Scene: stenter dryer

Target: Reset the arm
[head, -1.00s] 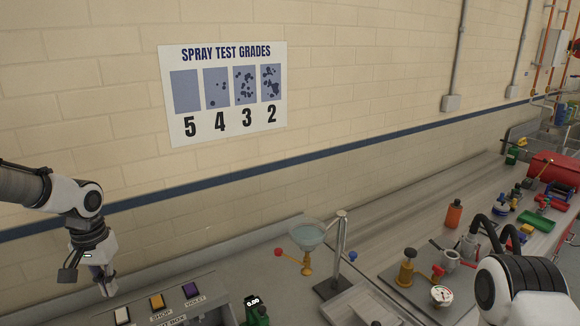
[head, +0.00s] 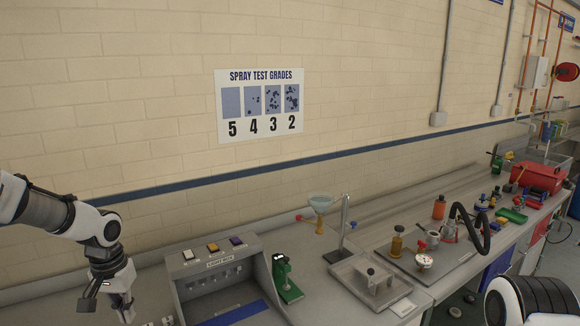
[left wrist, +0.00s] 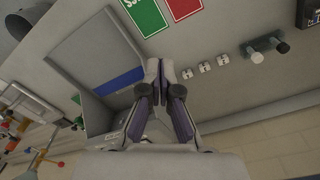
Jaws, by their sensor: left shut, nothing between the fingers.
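My left arm comes in from the left in the head view. Its gripper (head: 127,312) points down over the bench, left of the grey light box (head: 180,296), near the lower picture edge. In the left wrist view the gripper's two fingers (left wrist: 160,66) are together at the tips, with nothing between them. The light box (left wrist: 88,42) shows beside the fingers there. Part of my right arm (head: 530,302) is at the lower right of the head view; its gripper is out of view.
A green instrument (head: 287,283), a funnel stand (head: 343,235) and a metal tray (head: 345,268) stand right of the light box. Bottles and a red case (head: 540,176) are farther along. Green (left wrist: 144,14) and red (left wrist: 183,7) cards show in the wrist view.

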